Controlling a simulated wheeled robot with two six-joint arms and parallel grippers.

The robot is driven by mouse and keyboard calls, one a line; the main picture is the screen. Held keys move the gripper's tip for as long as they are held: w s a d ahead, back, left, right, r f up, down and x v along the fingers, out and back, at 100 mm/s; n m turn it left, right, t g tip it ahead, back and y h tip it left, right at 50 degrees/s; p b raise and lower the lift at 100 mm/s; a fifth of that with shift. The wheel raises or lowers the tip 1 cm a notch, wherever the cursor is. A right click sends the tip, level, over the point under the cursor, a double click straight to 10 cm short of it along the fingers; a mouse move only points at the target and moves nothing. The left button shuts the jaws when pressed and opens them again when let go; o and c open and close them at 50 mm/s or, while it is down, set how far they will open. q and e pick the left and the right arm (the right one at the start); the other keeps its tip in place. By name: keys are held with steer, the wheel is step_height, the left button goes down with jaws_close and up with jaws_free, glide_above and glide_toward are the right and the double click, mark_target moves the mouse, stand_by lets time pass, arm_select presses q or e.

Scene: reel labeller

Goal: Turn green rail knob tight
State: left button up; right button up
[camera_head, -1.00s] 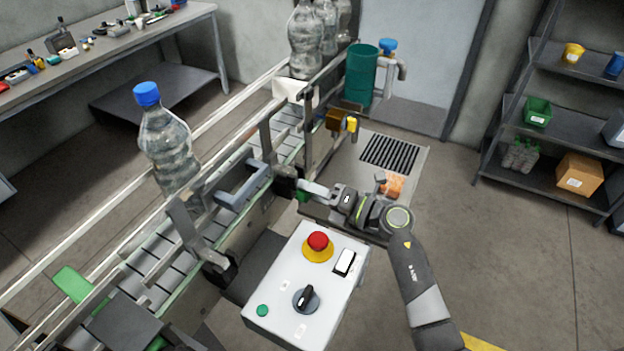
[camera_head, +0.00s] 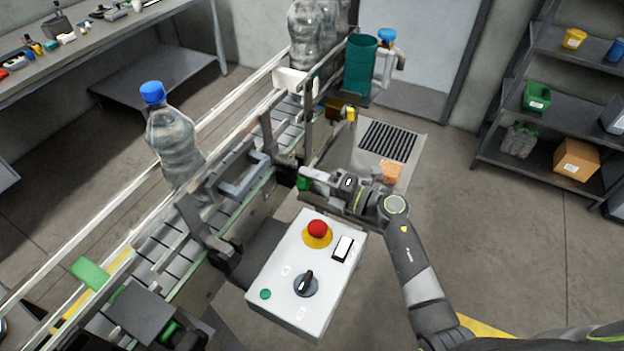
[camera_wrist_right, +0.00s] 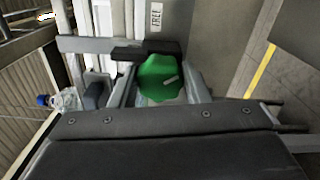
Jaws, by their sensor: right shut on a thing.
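The green rail knob (camera_head: 303,183) sits at the near side of the conveyor rail, beyond the control box. In the right wrist view the knob (camera_wrist_right: 160,80) is a lobed green disc with a small light mark. My right gripper (camera_head: 307,178) reaches it from the right. In the wrist view the grey fingers of my right gripper (camera_wrist_right: 160,92) lie on either side of the knob, shut on it. The knob's turn angle and how tight it is cannot be told. My left gripper is not in view.
A white control box (camera_head: 290,285) with a red button (camera_head: 317,229) stands just in front of my right arm. A blue-capped bottle (camera_head: 172,135) stands on the conveyor (camera_head: 160,260). A teal cylinder (camera_head: 360,68) is farther back. Open floor lies to the right.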

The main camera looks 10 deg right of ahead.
steer(key=o, duration=1)
steer(key=shift+c, duration=0.2)
steer(key=shift+s+d+f, duration=0.15)
steer(key=shift+s+d, duration=0.05)
steer(key=shift+d, duration=0.15)
steer(key=b+v, duration=0.6)
steer(key=v, duration=1)
steer(key=shift+s+d, duration=0.25)
